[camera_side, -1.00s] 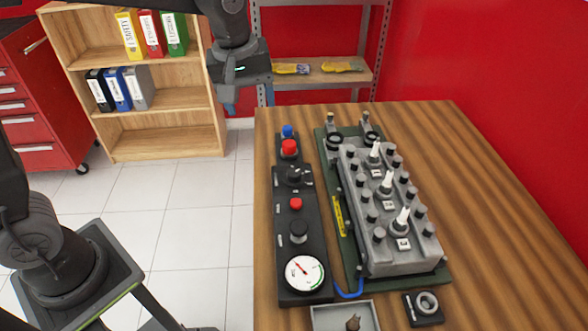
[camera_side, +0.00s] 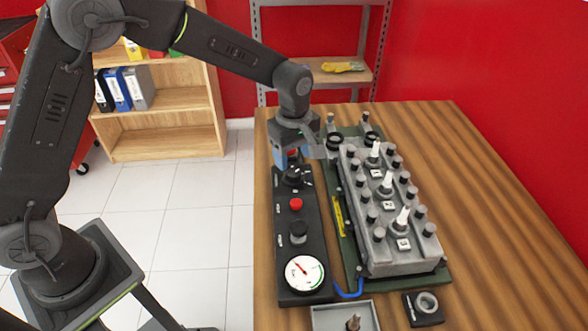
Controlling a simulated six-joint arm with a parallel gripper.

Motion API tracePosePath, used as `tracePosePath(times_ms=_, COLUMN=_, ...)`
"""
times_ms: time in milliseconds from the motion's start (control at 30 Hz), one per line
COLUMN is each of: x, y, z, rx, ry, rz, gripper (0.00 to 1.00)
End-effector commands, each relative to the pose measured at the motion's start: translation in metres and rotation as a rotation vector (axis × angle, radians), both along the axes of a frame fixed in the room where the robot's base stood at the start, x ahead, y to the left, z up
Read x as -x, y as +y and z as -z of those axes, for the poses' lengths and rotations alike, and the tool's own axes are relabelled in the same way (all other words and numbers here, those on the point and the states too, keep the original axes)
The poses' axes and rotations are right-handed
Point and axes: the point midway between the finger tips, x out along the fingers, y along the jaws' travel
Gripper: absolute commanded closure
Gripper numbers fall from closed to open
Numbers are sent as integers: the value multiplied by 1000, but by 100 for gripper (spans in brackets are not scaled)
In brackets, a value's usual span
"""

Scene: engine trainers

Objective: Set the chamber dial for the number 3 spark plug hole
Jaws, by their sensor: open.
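A long black control panel (camera_side: 314,242) lies on the left side of the wooden table. Its upper black dial (camera_side: 293,176), with white marks around it, sits above a red button (camera_side: 296,203). Which way the dial points is too small to tell. My gripper (camera_side: 292,160) is open, pointing down, just above and behind the upper dial, and hides the panel's far end.
A grey tray (camera_side: 318,320) with a small brownish part stands at the front edge. A dark block with a ring (camera_side: 427,304) is to its right. A blue hose (camera_side: 348,293) joins panel and engine base. The table's right side is clear.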

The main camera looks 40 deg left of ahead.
Motion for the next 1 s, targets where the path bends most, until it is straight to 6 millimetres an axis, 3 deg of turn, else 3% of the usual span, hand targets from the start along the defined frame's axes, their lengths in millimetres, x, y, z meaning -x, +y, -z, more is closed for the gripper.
tracePosePath(times_ms=100, x=0, y=0, z=22, rx=-1, ry=3, rz=0, gripper=38)
tracePosePath(times_ms=300, x=0, y=0, z=44, rx=0, ry=1, rz=1, gripper=38)
tracePosePath(times_ms=700, x=0, y=0, z=50, rx=1, ry=-2, rz=1, gripper=39)
tracePosePath(times_ms=1000, x=0, y=0, z=50, rx=1, ry=-2, rz=1, gripper=67)
